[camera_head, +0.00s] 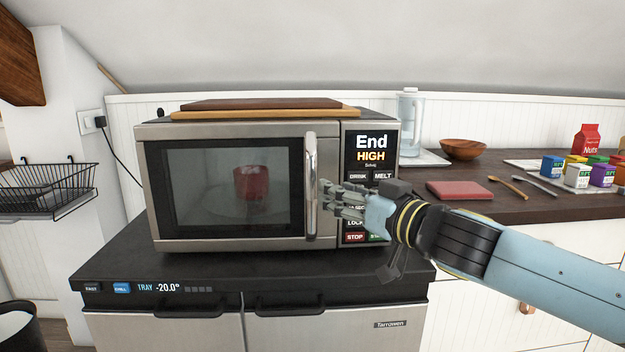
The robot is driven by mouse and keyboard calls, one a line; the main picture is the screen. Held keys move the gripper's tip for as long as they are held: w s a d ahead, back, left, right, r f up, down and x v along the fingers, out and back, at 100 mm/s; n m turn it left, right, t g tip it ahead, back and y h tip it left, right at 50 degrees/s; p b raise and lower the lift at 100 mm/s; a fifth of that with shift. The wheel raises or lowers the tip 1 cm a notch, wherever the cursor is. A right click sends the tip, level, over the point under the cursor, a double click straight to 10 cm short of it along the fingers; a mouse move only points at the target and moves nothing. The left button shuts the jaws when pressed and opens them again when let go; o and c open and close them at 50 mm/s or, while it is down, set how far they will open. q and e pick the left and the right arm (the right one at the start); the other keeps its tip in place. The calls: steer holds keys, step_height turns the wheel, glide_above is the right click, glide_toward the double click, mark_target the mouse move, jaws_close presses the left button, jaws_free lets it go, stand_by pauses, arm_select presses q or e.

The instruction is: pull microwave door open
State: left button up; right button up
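The microwave (220,130) stands on a black-topped cabinet, its door shut. The door's upright silver handle (311,170) is on the right side of the door, left of the control panel (370,160). Through the dark door window (205,195) a red item (251,183) shows inside. My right gripper (325,196) comes in from the right in front of the panel. Its fingers look parted, with the tips just right of the handle. I cannot tell whether they touch it. My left gripper is not in view.
Brown boards (262,104) lie on top of the microwave. On the counter at right are a clear bottle (409,120), a wooden bowl (462,149), a red book-like block (460,190) and several small jars. A wire basket (45,188) hangs at left.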

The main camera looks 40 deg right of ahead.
mark_target(314, 182)
steer(key=w, duration=0.2)
steer(key=w+b, duration=0.1)
steer(key=w, duration=0.5)
steer(key=shift+w+a, duration=0.25)
jaws_close()
steer(key=shift+w+a+f, duration=0.1)
stand_by(0.4)
